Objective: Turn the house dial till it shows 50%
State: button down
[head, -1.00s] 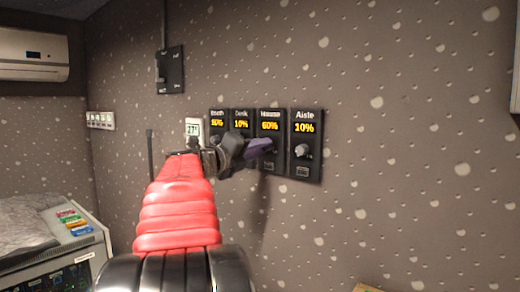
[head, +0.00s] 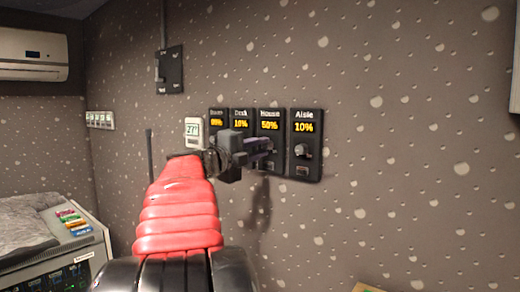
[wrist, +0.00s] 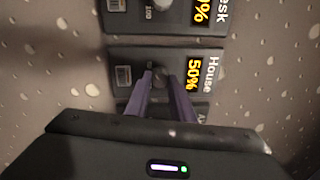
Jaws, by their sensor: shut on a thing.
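The House dimmer panel (head: 269,121) is on the wall between the Desk and Aisle panels, and its yellow display reads 50%. In the wrist view the House panel (wrist: 125,57) lies sideways, and its display also reads 50%. Its dark dial (wrist: 157,74) sits between the tips of my gripper (wrist: 154,76), which is shut on it. In the head view my gripper (head: 262,147) reaches the House panel from the left and hides its dial.
The Aisle panel (head: 307,128) reads 10% and stands close on the right. The Desk panel (head: 240,116) stands close on the left, with the Booth panel (head: 217,117) beyond it. A thermostat (head: 194,131) shows 27. A slide switch (head: 169,70) is higher up.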

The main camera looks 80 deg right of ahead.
jog(key=shift+d+f, duration=0.1)
jog(key=shift+f, duration=0.2)
jog(key=c, duration=1.9)
grip_release()
jog(key=o, duration=0.4)
jog(key=shift+r, duration=0.15)
jog(key=shift+c, duration=0.2)
jog(key=r+v, duration=0.1)
jog(key=v, duration=1.2)
jog(key=shift+w+a+f, duration=0.2)
jog(key=shift+a+f, duration=0.2)
jog(key=shift+f, duration=0.05)
